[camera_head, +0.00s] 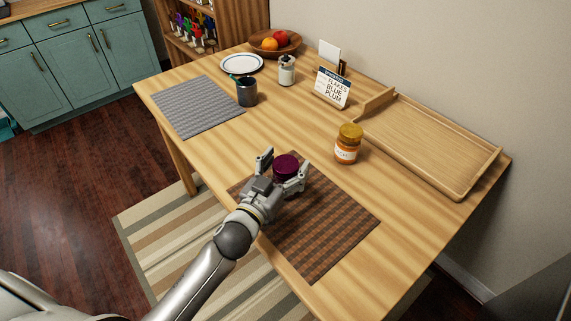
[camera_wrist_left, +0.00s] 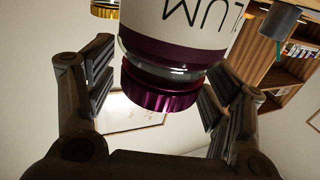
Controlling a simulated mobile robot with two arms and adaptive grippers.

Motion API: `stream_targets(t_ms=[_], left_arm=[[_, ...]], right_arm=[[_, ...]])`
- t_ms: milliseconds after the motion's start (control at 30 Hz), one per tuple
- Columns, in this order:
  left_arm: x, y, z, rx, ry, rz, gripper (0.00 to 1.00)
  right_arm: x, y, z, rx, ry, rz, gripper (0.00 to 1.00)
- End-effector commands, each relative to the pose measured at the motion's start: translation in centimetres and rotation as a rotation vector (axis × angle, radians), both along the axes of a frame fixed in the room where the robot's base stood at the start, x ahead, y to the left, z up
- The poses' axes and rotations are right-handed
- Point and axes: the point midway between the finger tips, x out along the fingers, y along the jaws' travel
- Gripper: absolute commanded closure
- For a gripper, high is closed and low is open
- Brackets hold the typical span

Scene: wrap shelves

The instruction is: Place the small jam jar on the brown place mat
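A jam jar with a dark purple lid (camera_head: 286,165) is at the far edge of the brown woven place mat (camera_head: 325,225). In the left wrist view the purple-lidded jar (camera_wrist_left: 165,90) appears inverted, with a white label ending in "LUM". My left gripper (camera_head: 282,170) is around the jar, one finger on each side. The fingers look spread, with a small gap at the left finger. The gripper hides the jar's lower body, so I cannot tell whether its base touches the mat. My right gripper is not in view.
A card (camera_head: 332,88), a white jar (camera_head: 287,71), a dark mug (camera_head: 247,92), a grey mat (camera_head: 195,106), a plate (camera_head: 242,63) and a fruit bowl (camera_head: 262,46) are farther back.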

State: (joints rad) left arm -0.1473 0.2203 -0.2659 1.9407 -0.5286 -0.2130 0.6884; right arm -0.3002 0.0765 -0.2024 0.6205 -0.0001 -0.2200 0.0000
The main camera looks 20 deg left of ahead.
Motion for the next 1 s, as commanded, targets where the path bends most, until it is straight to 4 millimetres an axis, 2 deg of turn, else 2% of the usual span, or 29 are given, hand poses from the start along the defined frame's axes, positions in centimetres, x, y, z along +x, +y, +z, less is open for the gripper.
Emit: stream_targets(t_ms=[267, 367, 800, 1000], left_arm=[[0.0, 0.0, 0.4, 0.000, 0.000, 0.000, 0.25], [-0.8, 0.2, 0.1, 0.000, 0.003, 0.000, 0.25], [-7.8, 1.5, 0.0, -0.001, 0.003, 0.001, 0.25], [-10.4, 2.0, 0.1, -0.002, 0.002, 0.001, 0.25]], right_arm=[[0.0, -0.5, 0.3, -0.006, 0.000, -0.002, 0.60], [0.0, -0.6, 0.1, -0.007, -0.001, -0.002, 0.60], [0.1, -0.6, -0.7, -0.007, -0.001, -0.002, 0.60], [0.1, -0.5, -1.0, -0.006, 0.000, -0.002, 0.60]])
